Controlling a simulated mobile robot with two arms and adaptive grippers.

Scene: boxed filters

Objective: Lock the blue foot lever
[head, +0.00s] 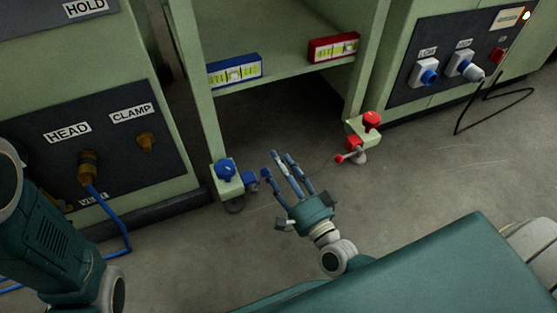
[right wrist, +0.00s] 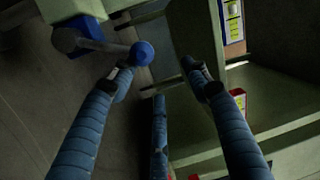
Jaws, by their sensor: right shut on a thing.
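The blue foot lever (head: 251,181) sits low at the left post of the green frame, beside a blue knob (head: 225,170) on a pale green block. In the right wrist view its round blue end (right wrist: 142,53) is on a grey bar, at the tip of one of my fingers. My right gripper (head: 279,164) is at the lever, its fingers to the right of it in the head view. It is shut on the lever, though the fingers look spread; the exact contact is hard to see. My left arm shows at the left edge; its gripper is out of view.
A red knob and red lever (head: 352,154) stand at the right post. A blue-framed box (head: 235,70) and a red-framed box (head: 333,48) sit on the shelf edge. A blue hose (head: 106,208) and a black cable (head: 494,98) run beside the machines. The floor between is clear.

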